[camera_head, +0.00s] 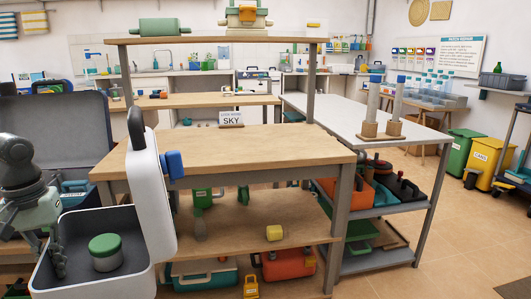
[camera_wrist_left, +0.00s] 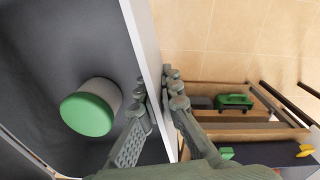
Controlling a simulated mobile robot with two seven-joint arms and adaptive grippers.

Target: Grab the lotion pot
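The lotion pot (camera_head: 105,252), a grey-white round pot with a green lid, stands upright inside an open white case (camera_head: 158,215) with a dark lining. It also shows in the left wrist view (camera_wrist_left: 88,108), left of my fingers. My left gripper (camera_head: 46,243) points down at the case's left side. In the left wrist view, the fingers (camera_wrist_left: 157,95) straddle the white case wall (camera_wrist_left: 145,50), one inside and one outside, close to it. I cannot tell whether they press on the wall. The pot is apart from the fingers. My right gripper is not in view.
The case's raised white side with a blue clasp (camera_head: 175,164) stands right of the pot.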

